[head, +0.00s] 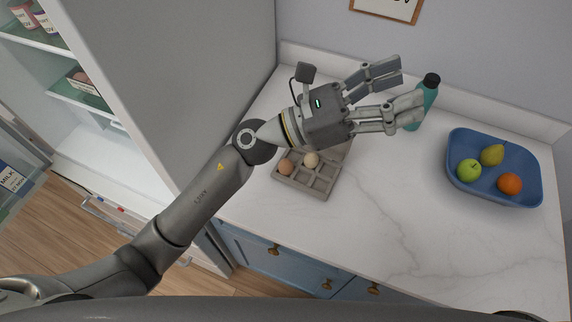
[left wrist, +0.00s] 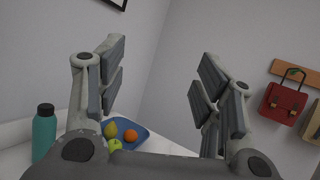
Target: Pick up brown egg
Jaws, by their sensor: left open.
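The brown egg (head: 286,167) sits in the front left part of a grey egg carton (head: 318,190) on the counter in the head view. A pale cream egg (head: 311,160) sits beside it in the carton. My left gripper (head: 392,92) is open and empty, above the counter and up and to the right of the carton, with its fingers pointing right. The gripper and wrist hide the back of the carton. In the left wrist view the open fingers (left wrist: 165,85) show with nothing between them, and neither egg is visible. My right gripper is not in view.
A teal bottle (head: 428,95) with a black cap stands right behind my left fingers. A blue bowl (head: 466,190) at the right holds a green apple (head: 469,170), a pear (head: 492,155) and an orange (head: 509,183). The marble counter's front middle is clear. An open fridge stands at the left.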

